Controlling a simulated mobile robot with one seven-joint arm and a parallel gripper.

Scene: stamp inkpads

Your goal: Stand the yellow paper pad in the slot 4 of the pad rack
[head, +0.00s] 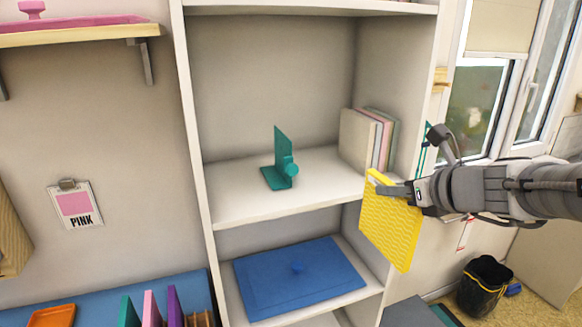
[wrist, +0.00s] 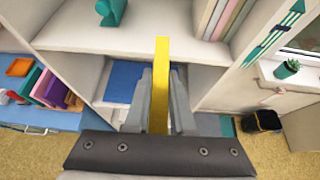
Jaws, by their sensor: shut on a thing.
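The yellow paper pad (head: 390,228) is a flat, square, textured slab. It hangs upright from my gripper (head: 398,190), in front of the right side of the shelf unit. In the wrist view the pad (wrist: 161,85) shows edge-on between the two fingers of my gripper (wrist: 160,105), which is shut on it. The pad rack is at the lower left, where green, pink and purple pads (head: 150,308) stand on edge beside empty wooden slots (head: 200,319). The wrist view also shows these standing pads (wrist: 45,88). The slot numbers cannot be read.
The shelf unit (head: 197,165) holds a green bookend (head: 279,165), several books (head: 362,140) and a blue lidded box (head: 297,280). An orange tray (head: 53,316) lies left of the rack. A black bin (head: 484,288) stands on the floor at right.

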